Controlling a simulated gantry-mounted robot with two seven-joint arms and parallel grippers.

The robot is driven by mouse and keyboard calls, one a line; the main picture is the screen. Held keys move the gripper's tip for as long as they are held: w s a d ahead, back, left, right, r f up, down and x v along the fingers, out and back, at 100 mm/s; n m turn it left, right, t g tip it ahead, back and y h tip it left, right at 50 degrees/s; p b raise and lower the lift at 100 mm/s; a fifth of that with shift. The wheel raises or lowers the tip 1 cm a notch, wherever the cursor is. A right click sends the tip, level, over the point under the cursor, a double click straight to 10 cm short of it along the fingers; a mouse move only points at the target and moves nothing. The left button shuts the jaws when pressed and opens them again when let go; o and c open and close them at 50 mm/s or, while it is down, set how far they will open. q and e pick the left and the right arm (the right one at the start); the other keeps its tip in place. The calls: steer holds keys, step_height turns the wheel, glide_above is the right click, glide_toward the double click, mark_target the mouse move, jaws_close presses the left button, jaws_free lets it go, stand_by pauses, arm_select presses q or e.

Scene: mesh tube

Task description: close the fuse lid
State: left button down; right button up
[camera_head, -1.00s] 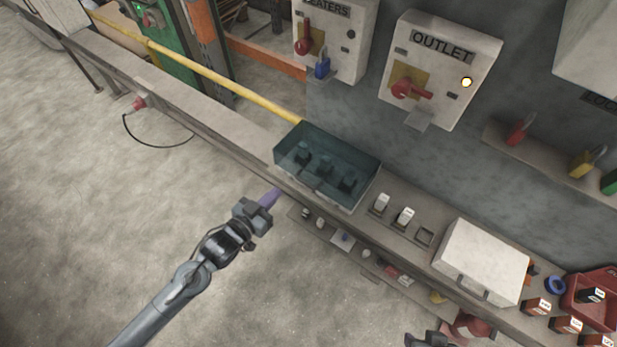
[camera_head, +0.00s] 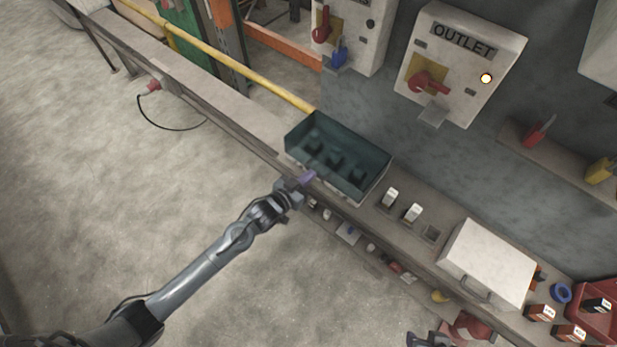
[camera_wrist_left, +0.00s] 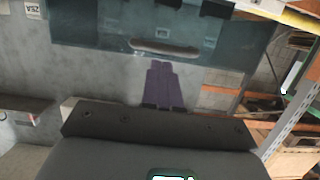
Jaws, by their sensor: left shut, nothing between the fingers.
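The fuse box (camera_head: 368,196) sits on the bench, with dark fuses (camera_head: 335,158) inside its teal, see-through lid (camera_head: 348,136). How far the lid is tilted is hard to tell in the head view. In the left wrist view, the lid (camera_wrist_left: 100,30) is a tinted panel with a long handle slot, ahead of my fingers. My left gripper (camera_head: 309,177) has purple fingers, shut and empty, at the front edge of the fuse box. The fingers also show in the left wrist view (camera_wrist_left: 165,75), close to the panel; contact is unclear. My right gripper is not in view.
The outlet box (camera_head: 462,62) hangs on the wall behind. Two white-topped fuses (camera_head: 402,204) and a white box (camera_head: 488,262) stand to the right on the bench. A yellow pipe (camera_head: 230,68) runs behind the bench at left. The floor in front at left is clear.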

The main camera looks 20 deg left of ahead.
arm_select(q)
steer(key=shift+w+f, duration=0.25)
steer(key=shift+f, duration=0.15)
